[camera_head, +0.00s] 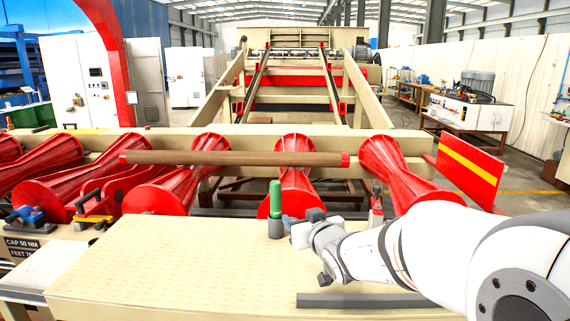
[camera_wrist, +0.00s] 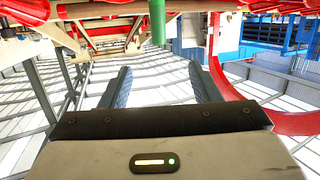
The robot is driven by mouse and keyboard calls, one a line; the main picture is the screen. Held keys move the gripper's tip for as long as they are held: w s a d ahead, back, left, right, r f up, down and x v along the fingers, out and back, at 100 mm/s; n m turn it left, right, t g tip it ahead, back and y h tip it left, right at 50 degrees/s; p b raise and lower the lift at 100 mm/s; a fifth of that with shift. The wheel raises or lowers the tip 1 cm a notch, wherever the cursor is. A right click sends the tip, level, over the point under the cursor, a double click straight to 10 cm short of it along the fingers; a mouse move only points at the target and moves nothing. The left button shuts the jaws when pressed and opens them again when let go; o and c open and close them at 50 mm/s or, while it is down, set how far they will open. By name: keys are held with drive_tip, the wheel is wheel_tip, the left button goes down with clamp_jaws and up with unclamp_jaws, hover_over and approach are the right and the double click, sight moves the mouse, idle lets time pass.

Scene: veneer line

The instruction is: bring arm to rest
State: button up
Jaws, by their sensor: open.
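My white arm reaches in from the right of the head view, low over the beige table (camera_head: 150,265). The green cylinder also shows there (camera_wrist: 158,22), beyond the fingers at the top edge. That view looks upside down, with the roof below.
A brown round bar (camera_head: 235,158) with red ends lies across red waisted rollers (camera_head: 295,175) behind the table. A dark grey bar (camera_head: 365,300) lies at the table's front, under my arm. Small clamp-like tools (camera_head: 92,207) stand at the left. The table's left middle is clear.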

drive_tip(key=s+d+f+m+g+h+b, duration=0.2)
drive_tip(key=s+d+f+g+h, duration=0.1)
drive_tip(key=s+d+f, duration=0.3)
drive_tip(key=s+d+f+m+g+h+b, duration=0.1)
drive_tip(key=s+d+f+g+h, duration=0.1)
drive_tip(key=s+d+f+g, duration=0.45)
drive_tip(key=s+f+g+b, duration=0.1)
drive_tip(key=s, duration=0.7)
drive_tip(key=s+a+f+m+g+b, duration=0.1)
drive_tip(key=s+f+g, duration=0.1)
drive_tip(key=s, duration=0.5)
drive_tip(key=shift+s+a, duration=0.25)
drive_tip(key=shift+s, duration=0.15)
